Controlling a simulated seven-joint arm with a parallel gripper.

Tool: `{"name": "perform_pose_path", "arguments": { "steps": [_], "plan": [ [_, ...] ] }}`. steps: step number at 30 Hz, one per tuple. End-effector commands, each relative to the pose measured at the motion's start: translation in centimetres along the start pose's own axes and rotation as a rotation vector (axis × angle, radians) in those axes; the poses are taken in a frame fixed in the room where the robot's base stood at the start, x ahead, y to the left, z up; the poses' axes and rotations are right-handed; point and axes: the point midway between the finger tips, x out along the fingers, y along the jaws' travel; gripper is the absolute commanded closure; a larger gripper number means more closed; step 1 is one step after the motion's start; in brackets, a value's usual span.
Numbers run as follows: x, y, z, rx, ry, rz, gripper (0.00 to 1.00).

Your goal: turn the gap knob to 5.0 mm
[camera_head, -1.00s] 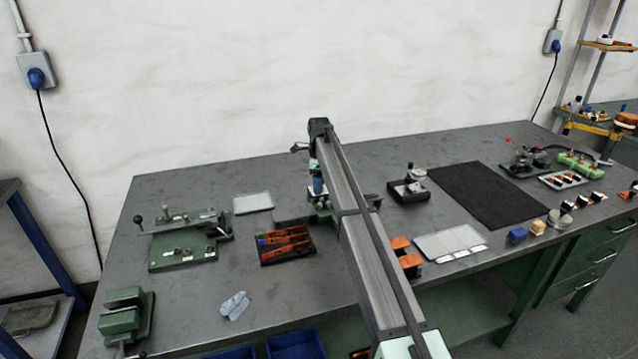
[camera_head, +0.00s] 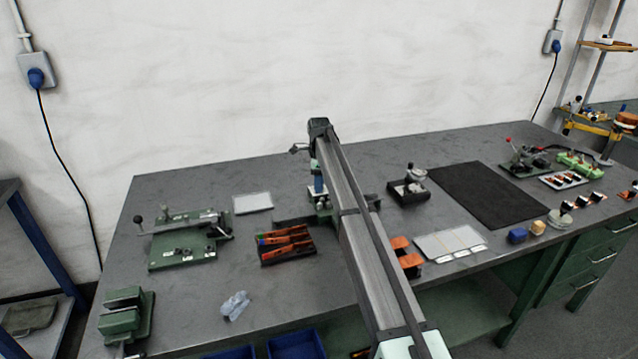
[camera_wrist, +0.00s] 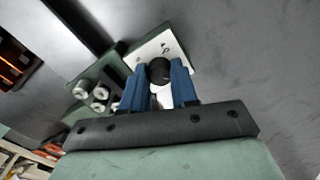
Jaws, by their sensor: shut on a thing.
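The gap knob (camera_wrist: 159,71) is a dark round knob in front of a white dial plate (camera_wrist: 150,50) on a green machine (camera_wrist: 118,58) in the wrist view. My gripper (camera_wrist: 159,82) has blue fingers, one on each side of the knob, and is shut on it. Marks show on the plate, but they are too small to read. In the head view my gripper (camera_head: 318,188) is at the green machine (camera_head: 325,208), and my arm hides much of both.
Metal rollers (camera_wrist: 98,92) sit beside the knob. In the head view, a tray of orange-handled tools (camera_head: 286,246) lies left of the machine, and a dark box with a dial gauge (camera_head: 408,190) stands right. A black mat (camera_head: 487,195) lies farther right.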

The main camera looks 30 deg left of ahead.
Motion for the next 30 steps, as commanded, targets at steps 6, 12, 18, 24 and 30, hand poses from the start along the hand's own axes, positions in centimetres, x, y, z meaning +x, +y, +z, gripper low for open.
{"name": "perform_pose_path", "arguments": {
  "steps": [6,12,18,24,30],
  "plan": [
    [-0.02,-0.02,0.0,-0.164,0.0,0.0,1.0],
    [-0.02,-0.04,0.01,-0.353,0.0,0.0,1.0],
    [-0.02,-0.04,0.01,-0.543,0.0,0.0,1.0],
    [-0.02,-0.05,0.02,-0.733,0.0,0.0,1.0],
    [-0.02,-0.05,0.02,-0.923,0.0,0.0,1.0]
  ]
}}
